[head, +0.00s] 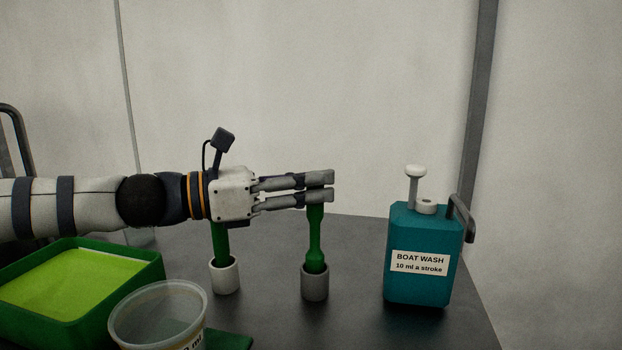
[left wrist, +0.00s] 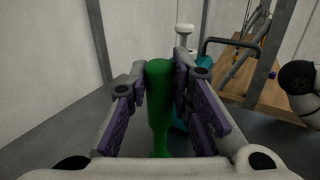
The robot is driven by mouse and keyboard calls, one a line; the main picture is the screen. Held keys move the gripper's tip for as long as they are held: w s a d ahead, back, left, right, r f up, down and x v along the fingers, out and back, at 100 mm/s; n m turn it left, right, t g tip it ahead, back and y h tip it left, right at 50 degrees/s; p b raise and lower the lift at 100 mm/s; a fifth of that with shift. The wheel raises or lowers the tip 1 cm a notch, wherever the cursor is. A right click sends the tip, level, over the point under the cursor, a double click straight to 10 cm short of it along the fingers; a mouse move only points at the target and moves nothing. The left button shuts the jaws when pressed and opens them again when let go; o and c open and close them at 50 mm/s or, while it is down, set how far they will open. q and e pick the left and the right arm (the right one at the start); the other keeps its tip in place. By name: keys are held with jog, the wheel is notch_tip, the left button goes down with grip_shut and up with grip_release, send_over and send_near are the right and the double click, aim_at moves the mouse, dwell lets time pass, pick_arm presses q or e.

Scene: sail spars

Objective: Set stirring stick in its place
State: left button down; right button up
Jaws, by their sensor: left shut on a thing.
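The stirring stick (head: 315,240) is green, with a narrow neck and a thicker lower part. It stands upright with its lower end inside a small grey cup-shaped holder (head: 315,285); how deep it goes is hidden. My left gripper (head: 322,187) comes in level from the left and is shut on the stick's top end. In the left wrist view the stick (left wrist: 160,100) stands between the purple-padded fingers of the gripper (left wrist: 166,85). A second green stick (head: 220,245) stands in a paler holder (head: 224,277) under my left wrist. My right gripper is not in view.
A teal boat wash bottle (head: 420,285) with a white pump stands right of the grey holder. A green tray (head: 150,270) and a clear measuring cup (head: 155,305) are at front left. The dark table (head: 360,240) is bare between holder and bottle.

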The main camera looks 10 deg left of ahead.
aim_at(307, 211)
pick_arm(q)
jog(key=shift+f+b, duration=0.75)
jog(key=shift+f, duration=1.4)
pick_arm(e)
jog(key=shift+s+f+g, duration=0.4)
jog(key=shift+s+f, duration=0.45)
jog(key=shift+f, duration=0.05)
pick_arm(q)
jog(key=c, duration=1.3)
grip_release()
jog(key=shift+c, duration=0.2)
jog(key=v, duration=0.7)
jog(key=shift+a, duration=0.2)
jog(key=shift+s, duration=0.15)
